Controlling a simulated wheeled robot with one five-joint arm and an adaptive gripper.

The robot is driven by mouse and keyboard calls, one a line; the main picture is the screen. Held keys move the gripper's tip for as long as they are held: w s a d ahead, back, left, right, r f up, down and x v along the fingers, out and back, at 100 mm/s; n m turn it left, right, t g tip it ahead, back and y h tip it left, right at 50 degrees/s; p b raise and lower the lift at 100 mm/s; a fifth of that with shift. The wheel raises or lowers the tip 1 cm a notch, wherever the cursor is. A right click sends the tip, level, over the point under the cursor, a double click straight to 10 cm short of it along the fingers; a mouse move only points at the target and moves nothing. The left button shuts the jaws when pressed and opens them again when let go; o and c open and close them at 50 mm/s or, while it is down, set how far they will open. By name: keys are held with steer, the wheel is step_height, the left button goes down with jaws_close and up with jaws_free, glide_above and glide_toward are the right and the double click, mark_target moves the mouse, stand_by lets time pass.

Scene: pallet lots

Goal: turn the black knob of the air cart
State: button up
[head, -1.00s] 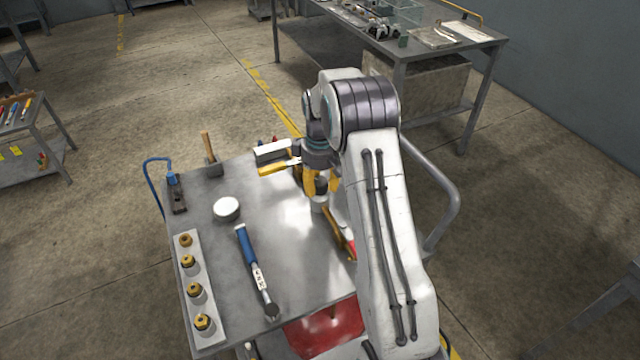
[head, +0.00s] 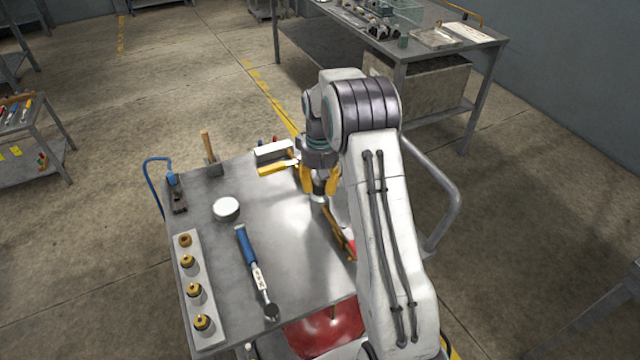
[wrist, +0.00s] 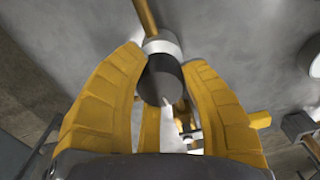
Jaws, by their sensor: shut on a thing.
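The air cart has a grey metal top (head: 225,270) and a red tank (head: 325,330) low at its near side. My gripper (head: 319,190) points down over the cart's far right part. In the wrist view its two yellow fingers (wrist: 163,68) are closed on the black knob (wrist: 160,82), one on each side. A pale collar (wrist: 162,45) sits at the knob's base, with a brass-coloured pipe (wrist: 145,14) leading away. In the head view the fingers and arm hide most of the knob.
On the cart top lie a blue-handled tool (head: 255,270), a white round lid (head: 226,209), a strip with several brass fittings (head: 196,290), a hammer (head: 210,155) and a blue-hosed tool (head: 176,190). A workbench (head: 400,50) stands behind.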

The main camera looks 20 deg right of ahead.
steer(key=shift+s+f, duration=0.2)
steer(key=o, duration=1.2)
steer(key=shift+r, duration=0.1)
steer(key=shift+w, duration=0.1)
steer(key=shift+r, duration=0.1)
step_height(320, 180, up, 12)
